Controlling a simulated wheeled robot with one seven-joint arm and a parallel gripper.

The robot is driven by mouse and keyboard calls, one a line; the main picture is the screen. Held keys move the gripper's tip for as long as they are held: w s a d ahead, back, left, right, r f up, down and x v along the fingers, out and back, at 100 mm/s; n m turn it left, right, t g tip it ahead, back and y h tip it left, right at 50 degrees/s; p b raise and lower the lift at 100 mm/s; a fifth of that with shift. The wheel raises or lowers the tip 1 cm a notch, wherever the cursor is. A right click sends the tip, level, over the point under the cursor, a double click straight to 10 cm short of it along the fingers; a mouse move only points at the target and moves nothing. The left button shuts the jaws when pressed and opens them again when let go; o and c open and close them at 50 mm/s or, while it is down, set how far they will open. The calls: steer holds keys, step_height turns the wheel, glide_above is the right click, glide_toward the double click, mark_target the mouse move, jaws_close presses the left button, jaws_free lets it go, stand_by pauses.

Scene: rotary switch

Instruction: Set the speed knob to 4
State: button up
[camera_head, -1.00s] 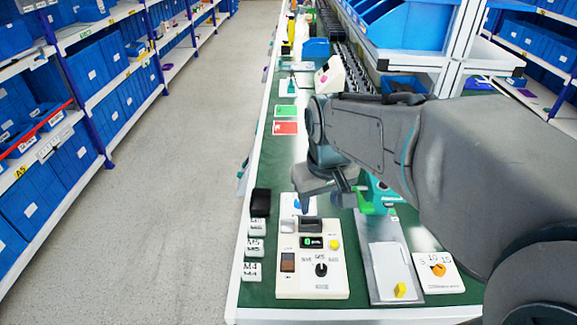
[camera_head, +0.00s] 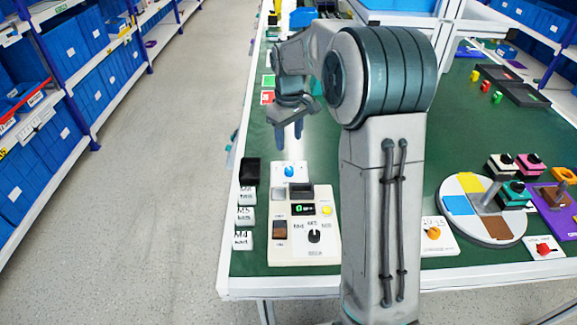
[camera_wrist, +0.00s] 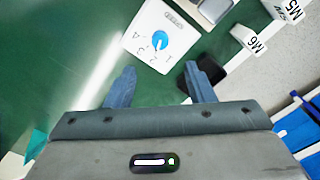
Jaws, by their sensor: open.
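The speed knob is a small blue dial (camera_wrist: 160,41) on a white plate (camera_wrist: 143,37) with printed numbers around it. In the head view the blue knob (camera_head: 289,171) sits just behind the cream control panel. Which number its pointer is at is too small to tell. My gripper (camera_wrist: 158,76) is open and empty, with its two blue-grey fingers apart. In the wrist view the knob lies ahead of the gap between the fingertips. In the head view my gripper (camera_head: 290,140) hangs above and beyond the knob, fingers down, apart from it.
The cream panel (camera_head: 304,250) has a black dial, a rocker switch, a green display and a yellow button. Labelled white blocks (camera_head: 244,217) and a black block (camera_head: 250,171) stand to its left. An orange-dial plate (camera_head: 436,236) and a coloured turntable (camera_head: 481,211) lie right.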

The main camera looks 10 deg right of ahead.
mark_target(289, 168)
step_height(289, 168, down, 11)
stand_by(0.3)
steer(key=c, duration=1)
